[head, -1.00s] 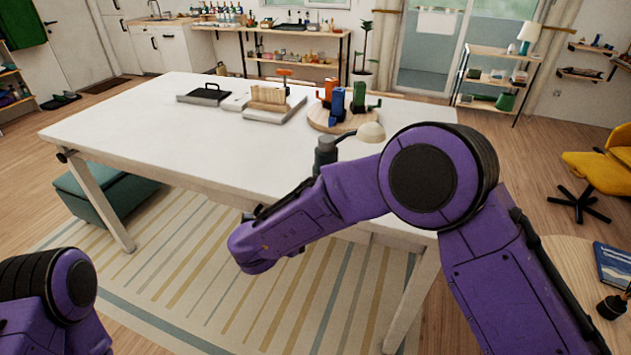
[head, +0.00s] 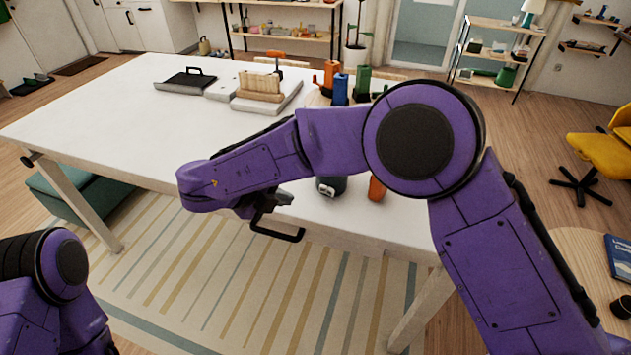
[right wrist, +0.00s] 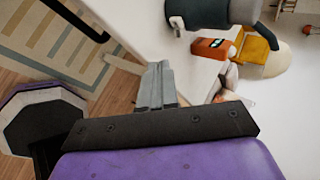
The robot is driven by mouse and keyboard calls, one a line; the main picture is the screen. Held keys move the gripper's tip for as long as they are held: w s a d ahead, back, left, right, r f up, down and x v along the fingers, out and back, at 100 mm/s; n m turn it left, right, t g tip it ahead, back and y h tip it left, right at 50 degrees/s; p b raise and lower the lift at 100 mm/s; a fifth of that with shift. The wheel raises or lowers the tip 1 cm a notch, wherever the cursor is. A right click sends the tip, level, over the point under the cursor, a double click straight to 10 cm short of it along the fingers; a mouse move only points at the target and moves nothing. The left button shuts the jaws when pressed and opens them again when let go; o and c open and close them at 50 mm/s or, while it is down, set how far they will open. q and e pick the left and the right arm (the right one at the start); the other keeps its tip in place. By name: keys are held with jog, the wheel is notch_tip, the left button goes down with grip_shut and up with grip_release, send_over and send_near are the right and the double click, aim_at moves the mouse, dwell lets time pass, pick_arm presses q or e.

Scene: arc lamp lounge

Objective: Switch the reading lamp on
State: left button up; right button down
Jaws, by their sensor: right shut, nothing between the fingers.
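The reading lamp's dark grey base (head: 331,186) stands near the table's front edge, with a small pale detail on its front. My right arm hides the rest of the lamp in the head view. In the right wrist view the base (right wrist: 228,10) is at the top, and a rounded cream shape that looks like the shade (right wrist: 268,62) is at the right. My right gripper (head: 284,198) is just left of the base, apart from it; its grey fingers (right wrist: 158,84) are shut and empty. My left gripper is out of view; only part of that arm shows.
An orange object (head: 377,188) stands right of the lamp base. A black bar handle (head: 278,230) juts from the table front below my right gripper. A tray (head: 184,80), a block on a board (head: 262,86) and coloured holders (head: 341,90) stand farther back. The table's left side is clear.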

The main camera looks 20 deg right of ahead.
jog(key=s, duration=0.1)
jog(key=p, duration=0.3)
send_near(330, 196)
jog(key=f, duration=0.4)
jog(key=shift+d, duration=0.2)
jog(key=shift+w+d+r+p, duration=0.1)
jog(key=shift+w+d+p, duration=0.25)
jog(key=shift+d+p, duration=0.2)
jog(key=shift+w+d+p, duration=0.4)
jog(key=shift+d, duration=0.2)
jog(key=shift+w+d, duration=0.2)
jog(key=shift+d, duration=0.3)
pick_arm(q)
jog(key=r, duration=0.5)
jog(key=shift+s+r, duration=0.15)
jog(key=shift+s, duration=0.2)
pick_arm(e)
jog(key=shift+w+d+f, duration=0.1)
jog(key=shift+f, duration=0.15)
